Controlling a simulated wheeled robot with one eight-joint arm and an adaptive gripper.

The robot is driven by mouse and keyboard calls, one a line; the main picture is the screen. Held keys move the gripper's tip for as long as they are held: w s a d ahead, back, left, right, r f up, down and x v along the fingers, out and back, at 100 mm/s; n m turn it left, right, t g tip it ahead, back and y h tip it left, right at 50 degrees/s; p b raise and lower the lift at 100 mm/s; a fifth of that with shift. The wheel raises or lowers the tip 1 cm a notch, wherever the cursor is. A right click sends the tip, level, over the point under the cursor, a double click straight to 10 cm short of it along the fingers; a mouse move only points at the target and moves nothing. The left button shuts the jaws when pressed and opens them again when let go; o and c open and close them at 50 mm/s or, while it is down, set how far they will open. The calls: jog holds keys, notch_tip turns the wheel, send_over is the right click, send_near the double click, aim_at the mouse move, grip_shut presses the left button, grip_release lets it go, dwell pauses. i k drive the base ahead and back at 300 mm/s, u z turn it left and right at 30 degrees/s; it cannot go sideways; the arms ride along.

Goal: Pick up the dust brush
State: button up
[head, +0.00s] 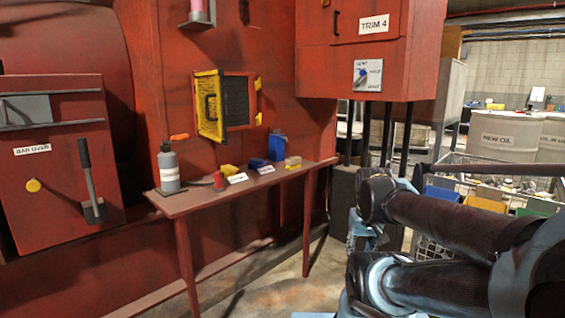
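A small tan block-like item (293,161) lies near the right end of the narrow red shelf table (188,205). It may be the dust brush, but it is too small to be sure. My dark arm links fill the lower right of the head view, well to the right of the table and apart from it. I cannot make out my gripper's fingers in this view.
The table also holds a grey bottle (169,172), a red cylinder (218,180), a yellow item (229,169), a blue box (258,163), a blue jug (278,148) and white cards. A yellow-framed panel (210,105) juts out above. Floor (300,285) before the table's right end is clear.

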aim_at(294, 162)
jog(key=u, duration=0.1)
jog(key=i, duration=0.95)
jog(key=z, duration=0.2)
